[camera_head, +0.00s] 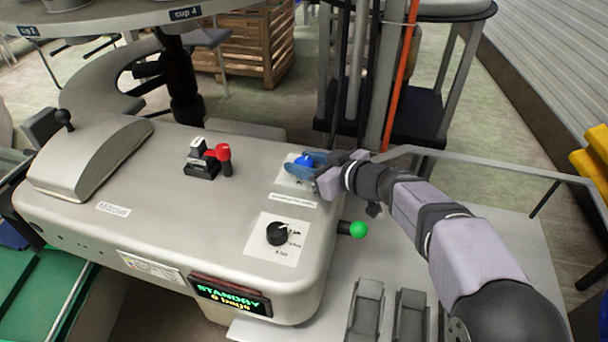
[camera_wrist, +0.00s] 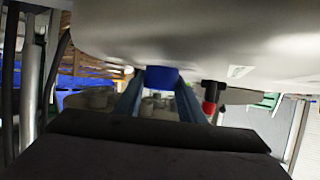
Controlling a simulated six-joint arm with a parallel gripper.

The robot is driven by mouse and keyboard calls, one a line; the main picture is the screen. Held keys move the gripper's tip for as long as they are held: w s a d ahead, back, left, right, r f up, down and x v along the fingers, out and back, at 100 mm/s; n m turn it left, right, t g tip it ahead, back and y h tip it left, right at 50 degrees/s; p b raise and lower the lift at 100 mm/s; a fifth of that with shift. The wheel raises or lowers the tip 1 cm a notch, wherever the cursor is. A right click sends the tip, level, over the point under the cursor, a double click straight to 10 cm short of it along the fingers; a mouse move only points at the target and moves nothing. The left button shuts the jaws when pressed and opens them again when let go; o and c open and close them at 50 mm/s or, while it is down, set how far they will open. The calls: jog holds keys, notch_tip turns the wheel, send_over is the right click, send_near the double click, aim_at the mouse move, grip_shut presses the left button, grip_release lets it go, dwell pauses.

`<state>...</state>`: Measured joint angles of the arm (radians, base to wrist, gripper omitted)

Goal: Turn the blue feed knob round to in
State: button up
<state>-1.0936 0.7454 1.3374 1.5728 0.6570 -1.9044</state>
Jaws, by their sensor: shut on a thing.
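The blue feed knob (camera_head: 304,161) sits on a white label plate at the back right of the machine's top. My gripper (camera_head: 304,170) reaches it from the right, with its blue fingers around the knob. In the wrist view the blue knob (camera_wrist: 161,77) shows between the two finger tips, and my gripper (camera_wrist: 160,88) is shut on it. The label around the knob is mostly covered by the fingers, so which way the knob points cannot be read.
A black selector knob (camera_head: 278,233) is on a white plate nearer the front. A red-handled lever (camera_head: 223,153) stands left of the blue knob. A green-ended rod (camera_head: 358,230) sticks out on the right. A display (camera_head: 231,296) reads STANDBY. A metal rail (camera_head: 480,162) runs behind my arm.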

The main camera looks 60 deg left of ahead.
jog(key=m+t+b, duration=0.1)
jog(key=b, duration=0.2)
jog(key=shift+f, duration=0.2)
jog(key=shift+r+t+b, duration=0.3)
jog(key=shift+b, duration=0.3)
jog(key=o, duration=1)
jog(key=shift+o, duration=0.2)
jog(key=shift+d, duration=0.15)
jog(key=shift+w+d+r+b, duration=0.15)
jog(key=shift+d+b, duration=0.2)
jog(key=shift+d, duration=0.15)
jog(key=shift+b+v, duration=1.05)
jog(key=shift+v, duration=2)
